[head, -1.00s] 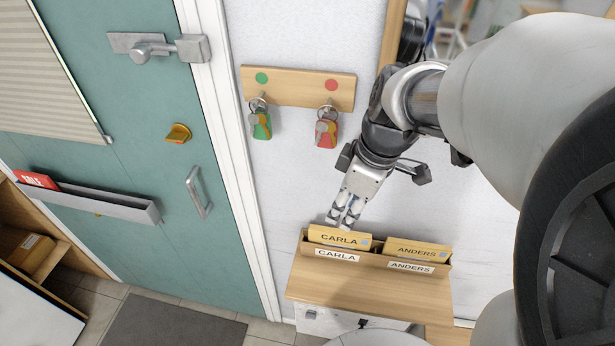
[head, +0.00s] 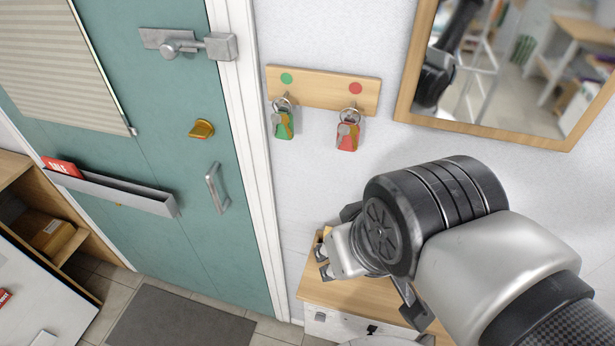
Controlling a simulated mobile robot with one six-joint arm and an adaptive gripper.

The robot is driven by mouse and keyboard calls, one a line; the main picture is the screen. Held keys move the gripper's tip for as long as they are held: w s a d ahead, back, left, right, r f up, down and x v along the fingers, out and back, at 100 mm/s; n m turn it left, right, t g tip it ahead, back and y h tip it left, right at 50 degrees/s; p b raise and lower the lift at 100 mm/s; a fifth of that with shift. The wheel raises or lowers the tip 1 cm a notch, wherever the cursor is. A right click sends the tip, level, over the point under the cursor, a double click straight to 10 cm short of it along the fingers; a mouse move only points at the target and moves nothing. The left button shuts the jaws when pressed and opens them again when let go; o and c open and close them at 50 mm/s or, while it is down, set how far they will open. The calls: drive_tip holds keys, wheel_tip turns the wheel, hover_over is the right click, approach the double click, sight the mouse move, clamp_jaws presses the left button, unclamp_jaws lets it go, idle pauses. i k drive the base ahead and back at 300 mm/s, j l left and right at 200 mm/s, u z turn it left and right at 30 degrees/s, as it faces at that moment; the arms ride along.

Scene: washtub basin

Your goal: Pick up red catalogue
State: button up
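A red catalogue with white lettering (head: 62,167) stands in the grey tray on the teal door, at the left of the head view. Only its upper part shows above the tray's rim. A second red piece (head: 4,298) shows at the left edge on a white surface, mostly cut off by the frame. My gripper (head: 322,262) is right of the door, over the wooden shelf and far from the tray. Its fingers point left, and no held object is visible. My wrist hides part of it, so I cannot tell whether it is open or shut.
The grey tray (head: 125,196) is fixed to the door, left of its handle (head: 216,188). A key rack (head: 322,90) with two key sets hangs above the wooden shelf (head: 350,292). A framed mirror (head: 400,108) is at upper right. A grey mat (head: 170,320) lies below the door.

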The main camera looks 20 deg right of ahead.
sight(54, 164)
drive_tip(key=u, duration=1.25)
drive_tip(key=i+j+z, duration=0.1)
drive_tip(key=i+j, duration=0.55)
drive_tip(key=i+j+z, duration=0.15)
drive_tip(key=i+j, duration=0.2)
drive_tip(key=i+j+z, duration=0.1)
drive_tip(key=i+j, duration=0.6)
drive_tip(key=i+j+z, duration=0.15)
drive_tip(key=i+j, duration=0.15)
drive_tip(key=j, duration=0.2)
drive_tip(key=i+j+z, duration=0.1)
drive_tip(key=i+j, duration=0.2)
drive_tip(key=j, duration=0.15)
drive_tip(key=i+j, duration=0.25)
drive_tip(key=j, duration=0.2)
drive_tip(key=z, duration=0.05)
